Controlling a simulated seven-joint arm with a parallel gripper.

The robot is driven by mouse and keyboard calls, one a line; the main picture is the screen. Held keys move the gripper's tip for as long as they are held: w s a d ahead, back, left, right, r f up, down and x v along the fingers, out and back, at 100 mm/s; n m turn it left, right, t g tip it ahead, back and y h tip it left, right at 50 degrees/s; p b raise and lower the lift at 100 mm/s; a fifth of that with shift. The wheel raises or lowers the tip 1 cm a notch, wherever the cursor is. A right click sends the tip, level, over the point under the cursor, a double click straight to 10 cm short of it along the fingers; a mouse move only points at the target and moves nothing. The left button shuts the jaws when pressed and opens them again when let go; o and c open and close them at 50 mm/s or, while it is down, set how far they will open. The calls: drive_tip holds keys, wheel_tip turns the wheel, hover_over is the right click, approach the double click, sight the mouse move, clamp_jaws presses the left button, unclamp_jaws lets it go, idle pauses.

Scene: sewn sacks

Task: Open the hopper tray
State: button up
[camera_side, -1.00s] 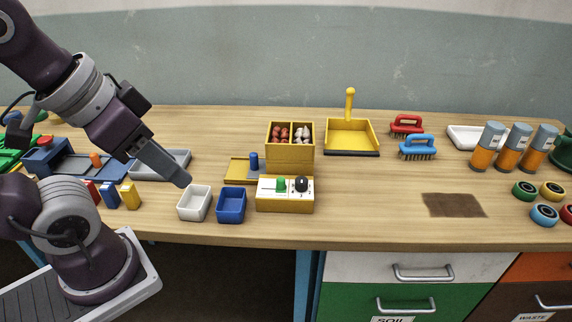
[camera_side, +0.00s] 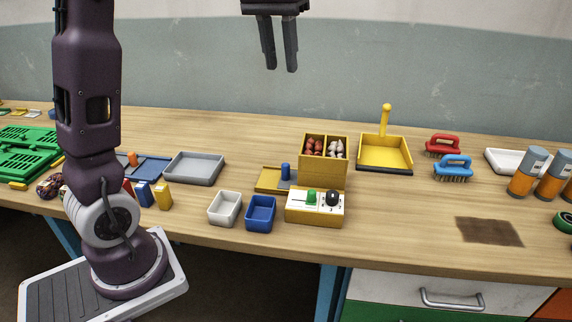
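The yellow hopper box (camera_side: 324,173) stands mid-table, with red-brown pieces (camera_side: 314,147) in its left compartment and whitish pieces (camera_side: 337,148) in its right one. A flat yellow tray (camera_side: 268,180) with an upright blue knob (camera_side: 285,172) lies against its left side. I cannot tell how far this tray is pulled out. My gripper (camera_side: 281,69) points down, high above the back of the table and well clear of the hopper and tray. Its two fingers are apart with nothing between them.
A yellow control box (camera_side: 314,214) with a green knob and a black dial stands in front of the hopper. White (camera_side: 224,209) and blue (camera_side: 260,213) bins stand to its left. A grey tray (camera_side: 194,168) lies further left, a yellow dustpan (camera_side: 384,151) to the right.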

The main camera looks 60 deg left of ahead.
drive_tip(key=n+g, duration=0.2)
hover_over(285, 163)
wheel_tip(285, 163, down, 6)
drive_tip(key=f, duration=2.5)
drive_tip(key=shift+d+f, duration=0.2)
drive_tip(key=shift+c, duration=0.4)
clamp_jaws()
drive_tip(key=shift+a+r, duration=0.1)
